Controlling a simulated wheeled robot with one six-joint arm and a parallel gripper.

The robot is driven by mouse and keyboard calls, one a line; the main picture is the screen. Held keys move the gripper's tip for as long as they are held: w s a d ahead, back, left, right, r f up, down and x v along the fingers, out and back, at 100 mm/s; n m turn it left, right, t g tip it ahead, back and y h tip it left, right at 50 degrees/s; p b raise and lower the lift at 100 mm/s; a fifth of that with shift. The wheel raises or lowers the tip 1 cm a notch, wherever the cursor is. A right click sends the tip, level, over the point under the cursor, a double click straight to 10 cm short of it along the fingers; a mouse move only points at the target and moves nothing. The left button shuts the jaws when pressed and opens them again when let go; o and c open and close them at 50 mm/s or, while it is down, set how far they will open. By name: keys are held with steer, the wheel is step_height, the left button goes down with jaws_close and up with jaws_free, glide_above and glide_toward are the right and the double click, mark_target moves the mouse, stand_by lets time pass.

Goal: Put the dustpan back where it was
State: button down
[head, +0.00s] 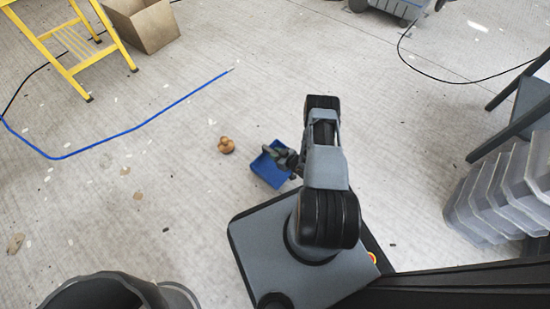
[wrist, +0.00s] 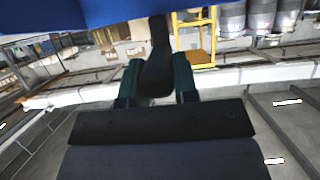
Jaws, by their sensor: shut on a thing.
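The blue dustpan (head: 270,168) is in the head view, just left of my arm, above or on the grey floor; I cannot tell how high. My gripper (head: 289,160) is at its right side. In the wrist view, the dustpan's blue pan (wrist: 75,14) fills the top edge, and its dark handle (wrist: 157,62) runs down between the two fingers of my gripper (wrist: 157,78). The gripper is shut on the handle. Part of the pan is cut off by the wrist frame.
A small orange-brown object (head: 226,145) lies on the floor left of the dustpan. A blue hose (head: 130,132) curves across the left. A yellow stand (head: 70,45) and a cardboard box (head: 148,25) are at upper left. Grey stacked bins (head: 490,200) stand at right. The middle floor is mostly clear.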

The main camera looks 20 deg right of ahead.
steer(key=f+b, duration=0.3)
steer(key=f, duration=0.1)
steer(key=shift+w, duration=0.3)
steer(key=shift+r, duration=0.15)
steer(key=c, duration=0.9)
jaws_free()
